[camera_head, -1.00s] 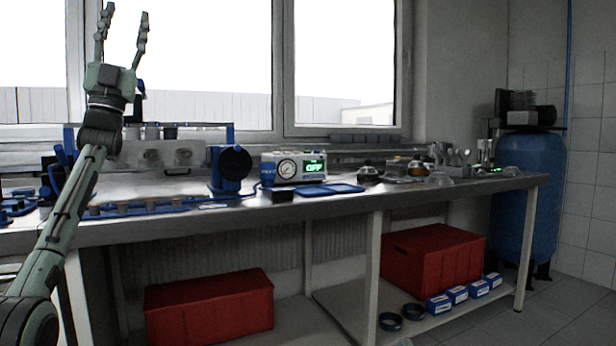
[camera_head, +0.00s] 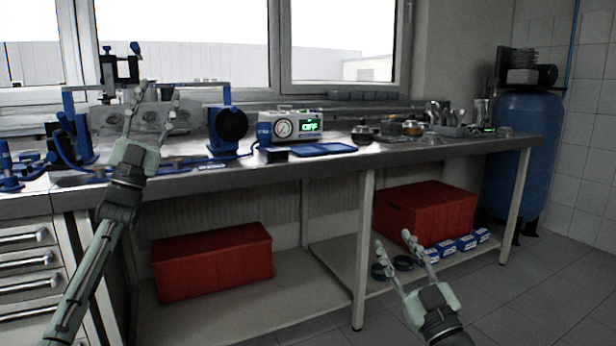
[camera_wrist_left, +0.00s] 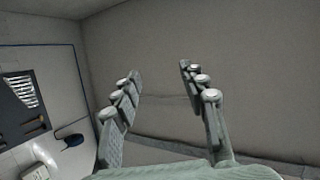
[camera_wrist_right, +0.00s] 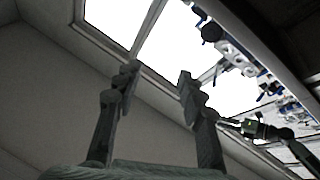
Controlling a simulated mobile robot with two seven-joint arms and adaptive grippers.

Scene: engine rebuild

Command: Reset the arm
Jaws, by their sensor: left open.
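My left gripper (camera_head: 152,104) points up in front of the workbench at the left of the head view. Its two fingers are spread with nothing between them. In the left wrist view its fingers (camera_wrist_left: 160,85) stand apart, facing a plain wall or ceiling. My right gripper (camera_head: 393,250) is low at the bottom right of the head view, in front of the lower shelf. Its fingers are apart and empty. In the right wrist view its fingers (camera_wrist_right: 157,80) are spread, with the window behind them.
The metal workbench (camera_head: 350,170) spans the view. Below are red crates (camera_head: 212,262) (camera_head: 425,208) and small blue boxes (camera_head: 465,243). A blue tank (camera_head: 528,150) stands right.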

